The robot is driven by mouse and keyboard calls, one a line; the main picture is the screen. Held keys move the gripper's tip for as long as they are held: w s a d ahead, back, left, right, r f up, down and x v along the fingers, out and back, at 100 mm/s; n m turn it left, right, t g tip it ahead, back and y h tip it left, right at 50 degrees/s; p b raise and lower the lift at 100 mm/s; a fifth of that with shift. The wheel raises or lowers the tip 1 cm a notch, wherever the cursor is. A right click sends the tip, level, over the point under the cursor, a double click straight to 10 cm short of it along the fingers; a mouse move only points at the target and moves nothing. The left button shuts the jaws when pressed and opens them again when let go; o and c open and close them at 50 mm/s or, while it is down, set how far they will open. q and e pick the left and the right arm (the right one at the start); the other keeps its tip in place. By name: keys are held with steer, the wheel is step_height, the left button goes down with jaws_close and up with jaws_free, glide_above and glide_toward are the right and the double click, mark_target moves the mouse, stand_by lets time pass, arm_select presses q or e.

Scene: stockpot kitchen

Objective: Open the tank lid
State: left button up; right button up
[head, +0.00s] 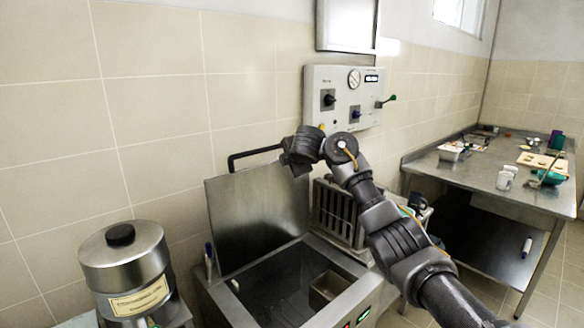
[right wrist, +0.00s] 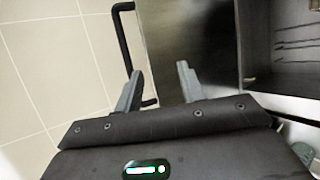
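The tank (head: 290,285) is an open metal basin low in the middle of the head view. Its metal lid (head: 258,212) is raised, standing steeply upright at the back left. A black bar handle (head: 252,153) runs along the lid's top edge; the handle (right wrist: 122,45) and lid (right wrist: 190,40) also show in the right wrist view. My right gripper (head: 293,163) is at the right end of the handle. In the right wrist view its fingers (right wrist: 159,80) are apart, with the handle's end between them; contact cannot be told. My left gripper is not in view.
A control panel (head: 344,98) with knobs and a gauge is on the wall just behind my right gripper. A metal canister (head: 125,268) stands at the left. A slatted metal rack (head: 338,212) is behind the tank. A steel table (head: 480,184) with utensils stands at the right.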

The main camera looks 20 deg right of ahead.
steer(key=shift+v, duration=1.2)
steer(key=shift+c, duration=0.2)
